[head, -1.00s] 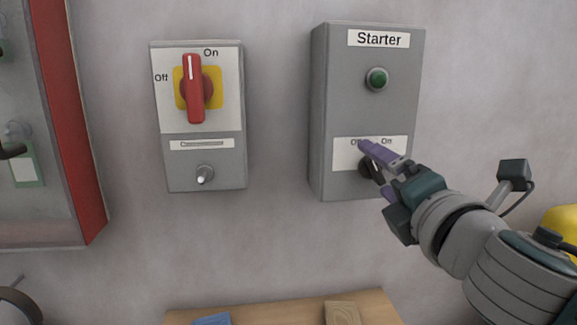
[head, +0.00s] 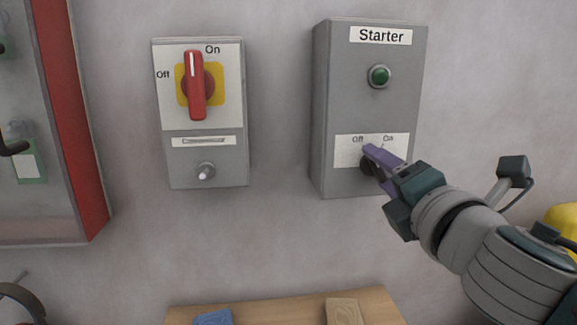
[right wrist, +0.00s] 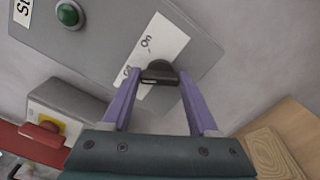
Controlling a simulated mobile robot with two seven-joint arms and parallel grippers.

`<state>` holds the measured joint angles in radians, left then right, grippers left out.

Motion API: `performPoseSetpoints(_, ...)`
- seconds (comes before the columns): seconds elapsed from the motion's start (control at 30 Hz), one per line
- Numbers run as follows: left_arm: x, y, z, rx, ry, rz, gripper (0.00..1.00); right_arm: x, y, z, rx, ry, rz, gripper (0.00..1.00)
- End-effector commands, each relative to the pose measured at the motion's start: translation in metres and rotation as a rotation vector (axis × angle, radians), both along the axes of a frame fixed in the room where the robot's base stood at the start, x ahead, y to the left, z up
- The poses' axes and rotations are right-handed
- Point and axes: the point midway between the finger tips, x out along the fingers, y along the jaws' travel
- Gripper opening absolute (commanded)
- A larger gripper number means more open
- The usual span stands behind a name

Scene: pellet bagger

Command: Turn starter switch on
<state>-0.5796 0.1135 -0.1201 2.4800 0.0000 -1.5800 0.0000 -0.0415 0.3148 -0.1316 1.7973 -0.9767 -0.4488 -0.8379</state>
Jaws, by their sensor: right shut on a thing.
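The grey starter box (head: 330,110) hangs on the wall, labelled "Starter", with a green round lamp (head: 379,76) near its top. Its black rotary switch (head: 367,165) sits low on a white plate (head: 347,150) marked "Off" at left and "On" at right. My right gripper (head: 371,160) is shut on this switch. In the right wrist view the two purple fingers stand on either side of the black switch (right wrist: 159,72). The fingers partly hide the switch in the head view, so I cannot tell which mark it points to. My left gripper is not in view.
Left of the starter box is another grey box (head: 207,182) with a red rotary handle (head: 196,85) standing upright. A red-framed cabinet (head: 85,150) is at far left. A wooden surface (head: 280,308) with blue and wooden pieces lies below.

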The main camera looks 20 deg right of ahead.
Motion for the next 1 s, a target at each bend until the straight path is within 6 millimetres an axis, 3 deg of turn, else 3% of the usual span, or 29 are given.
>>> performPoseSetpoints(0.1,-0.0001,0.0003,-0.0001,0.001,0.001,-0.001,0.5,-0.0001,0.0,-0.0001,0.0,0.0,0.0,0.04)
performPoseSetpoints(0.47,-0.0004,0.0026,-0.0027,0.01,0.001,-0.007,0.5,-0.0001,0.0003,-0.0007,0.074,-0.018,0.0,0.04)
performPoseSetpoints(1.0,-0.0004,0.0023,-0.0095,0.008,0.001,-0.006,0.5,-0.0001,-0.0004,-0.0011,0.516,-0.125,-0.002,0.04)
